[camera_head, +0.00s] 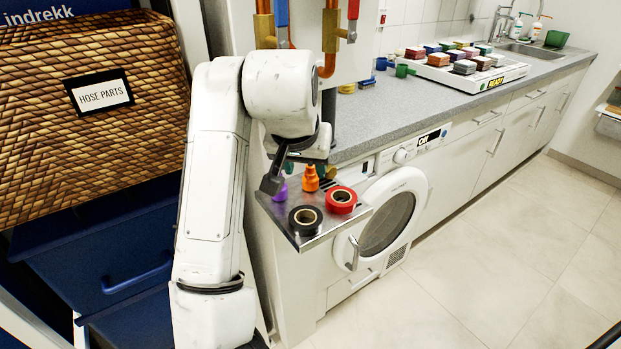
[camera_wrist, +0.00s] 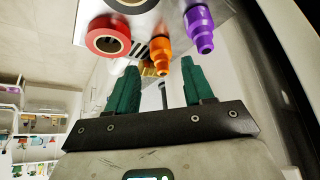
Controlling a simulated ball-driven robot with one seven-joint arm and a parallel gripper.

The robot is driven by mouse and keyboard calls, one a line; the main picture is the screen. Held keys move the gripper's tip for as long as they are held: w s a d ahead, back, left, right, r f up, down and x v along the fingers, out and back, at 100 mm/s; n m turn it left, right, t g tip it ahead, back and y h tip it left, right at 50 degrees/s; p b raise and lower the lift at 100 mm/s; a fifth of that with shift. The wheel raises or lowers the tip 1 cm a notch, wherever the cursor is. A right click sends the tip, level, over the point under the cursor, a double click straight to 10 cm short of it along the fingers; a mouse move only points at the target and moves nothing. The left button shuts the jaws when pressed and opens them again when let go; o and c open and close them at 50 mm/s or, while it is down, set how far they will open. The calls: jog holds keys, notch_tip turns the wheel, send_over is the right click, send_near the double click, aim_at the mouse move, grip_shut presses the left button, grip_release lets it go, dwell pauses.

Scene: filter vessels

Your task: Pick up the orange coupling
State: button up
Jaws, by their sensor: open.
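The orange coupling (camera_head: 310,179) stands upright on a small metal shelf (camera_head: 334,236), a stepped piece with a narrower top. It also shows in the wrist view (camera_wrist: 162,56), near the top, between the lines of the two green fingers. My gripper (camera_wrist: 158,66) is open and empty, its fingers apart. The coupling appears beyond the fingertips, with no contact visible. In the head view, my gripper's dark body (camera_head: 271,184) is over the shelf's left side, and its fingers are hard to make out.
A purple coupling (camera_head: 281,192) stands left of the orange one. A red tape roll (camera_head: 342,208) and a black tape roll (camera_head: 305,230) lie on the shelf. A brass-coloured piece (camera_wrist: 149,70) shows beside the orange coupling. A counter (camera_head: 390,115) and a washing machine are behind.

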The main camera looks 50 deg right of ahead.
aim_at(309, 167)
jog(key=d, duration=0.1)
jog(key=w+d, duration=0.1)
jog(key=shift+w+d, duration=0.2)
jog(key=shift+d, duration=0.1)
jog(key=shift+x, duration=1.15)
jog(key=shift+w+d+f, duration=0.1)
jog(key=shift+d+f, duration=0.05)
jog(key=shift+f, duration=0.2)
grip_shut()
